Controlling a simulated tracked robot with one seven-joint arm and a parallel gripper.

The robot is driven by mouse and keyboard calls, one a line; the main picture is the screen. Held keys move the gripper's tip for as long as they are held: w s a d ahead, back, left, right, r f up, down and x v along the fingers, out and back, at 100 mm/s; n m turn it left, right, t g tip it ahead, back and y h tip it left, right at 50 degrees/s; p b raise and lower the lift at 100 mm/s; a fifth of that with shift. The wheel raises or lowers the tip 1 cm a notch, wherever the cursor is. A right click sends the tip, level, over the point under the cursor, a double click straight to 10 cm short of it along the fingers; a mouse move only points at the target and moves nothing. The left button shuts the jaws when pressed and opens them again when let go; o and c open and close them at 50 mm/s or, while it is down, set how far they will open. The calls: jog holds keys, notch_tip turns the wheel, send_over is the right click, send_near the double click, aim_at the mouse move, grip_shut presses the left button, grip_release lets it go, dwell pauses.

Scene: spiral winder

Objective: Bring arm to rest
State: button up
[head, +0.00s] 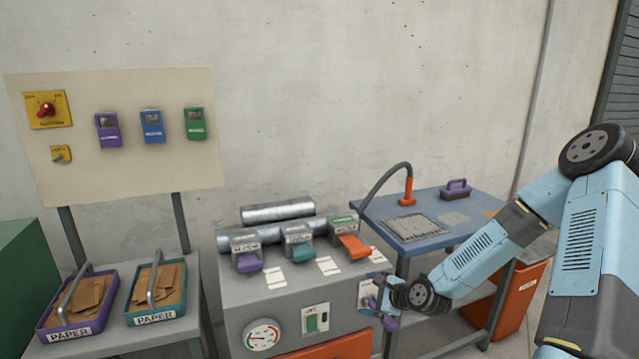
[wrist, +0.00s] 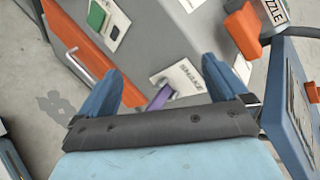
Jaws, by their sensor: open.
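My gripper (head: 378,302) is at the right side of the grey winder machine (head: 288,298), at the end of my light-blue arm. In the wrist view my gripper (wrist: 160,78) has its two blue fingers wide apart, with nothing held. A purple lever (wrist: 160,97) on a white labelled plate (wrist: 178,78) shows beyond and between the fingers. I cannot tell how near the fingertips are to it. My arm reaches in from the right, bent at a raised elbow.
A blue-topped table (head: 425,238) with a hose and orange nozzle (head: 408,190) stands close to my forearm. An orange bin (head: 520,290) is under my arm. Paper trays (head: 75,325) and a switch panel (head: 125,90) are at the left. Open space lies above the machine.

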jog(key=s+d+r+n+g+h, duration=0.1)
jog(key=s+d+r+n+h, duration=0.25)
jog(key=r, duration=0.35)
jog(key=s+d+r+n+g+h, duration=0.1)
jog(key=s+d+r+n+h, duration=0.1)
jog(key=s+r+n, duration=0.4)
jog(key=s+d+r+n+g+h, duration=0.1)
jog(key=d+r+n+g+h, duration=0.15)
jog(key=r, duration=0.45)
jog(key=s+r+n, duration=0.6)
jog(key=s+r, duration=1)
jog(key=s, duration=0.4)
jog(key=shift+s+d+r+n+t+y, duration=0.2)
jog(key=shift+s+r+n+t+y, duration=0.1)
jog(key=shift+s+t, duration=0.15)
jog(key=shift+c, duration=0.4)
